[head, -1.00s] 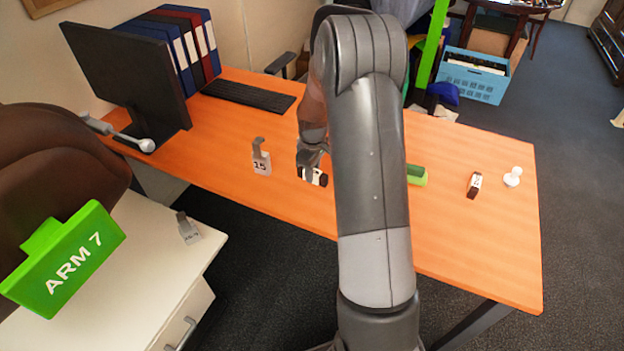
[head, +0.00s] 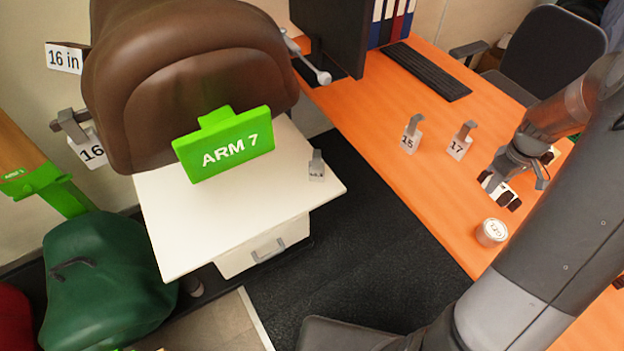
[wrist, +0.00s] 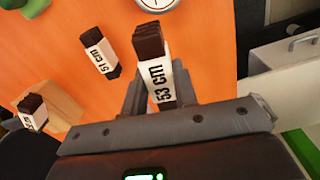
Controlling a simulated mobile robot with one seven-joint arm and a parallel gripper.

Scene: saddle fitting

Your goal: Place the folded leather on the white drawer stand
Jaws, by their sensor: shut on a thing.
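My gripper (head: 510,180) is shut on a folded dark brown leather with a white band (head: 499,191), over the orange desk. In the wrist view the leather (wrist: 150,45) reads "53 cm" and sits between the two fingers (wrist: 160,88). I cannot tell its exact height above the desk. The white drawer stand (head: 190,230) is at the left of the head view, well away from my gripper. A brown saddle (head: 190,70) covers its back part, and a green "ARM 7" sign (head: 224,145) shows in front of the saddle.
Tags "15" (head: 411,135) and "17" (head: 461,142) and a round tin (head: 491,232) are on the desk (head: 390,110). Another folded leather (wrist: 100,52) reads "51 cm". The stand's front top is bare.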

